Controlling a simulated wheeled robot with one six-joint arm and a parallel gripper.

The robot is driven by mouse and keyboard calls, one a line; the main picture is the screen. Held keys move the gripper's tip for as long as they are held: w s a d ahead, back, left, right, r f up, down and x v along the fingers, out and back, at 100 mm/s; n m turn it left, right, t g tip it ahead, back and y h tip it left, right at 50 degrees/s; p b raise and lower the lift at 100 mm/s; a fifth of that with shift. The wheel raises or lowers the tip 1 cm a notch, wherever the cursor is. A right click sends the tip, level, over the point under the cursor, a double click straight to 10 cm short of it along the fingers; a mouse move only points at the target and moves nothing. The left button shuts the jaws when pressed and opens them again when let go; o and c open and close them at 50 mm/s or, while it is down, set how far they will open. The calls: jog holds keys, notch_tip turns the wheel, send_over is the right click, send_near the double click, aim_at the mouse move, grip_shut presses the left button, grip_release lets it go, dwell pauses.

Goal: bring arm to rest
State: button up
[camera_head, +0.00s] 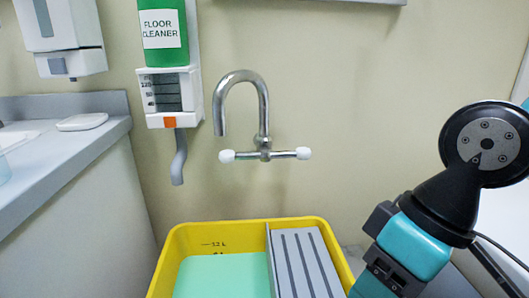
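My arm (420,240) shows at the right side, with a round black joint above a black and teal section that slants down to the left. It overlaps the right edge of the yellow bucket in the picture; I cannot tell whether it touches it. The arm runs out of the bottom of the picture. No gripper fingers show, so I cannot see the gripper or anything it may hold.
A yellow bucket (200,232) with green contents and a grey slatted insert (305,262) stands below a metal tap (263,120). A green floor cleaner dispenser (163,35) hangs on the wall. A grey counter (70,150) is at left. Wall space right of the tap is clear.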

notch_tip(320, 180, up, 30)
jog(key=p, duration=2.7)
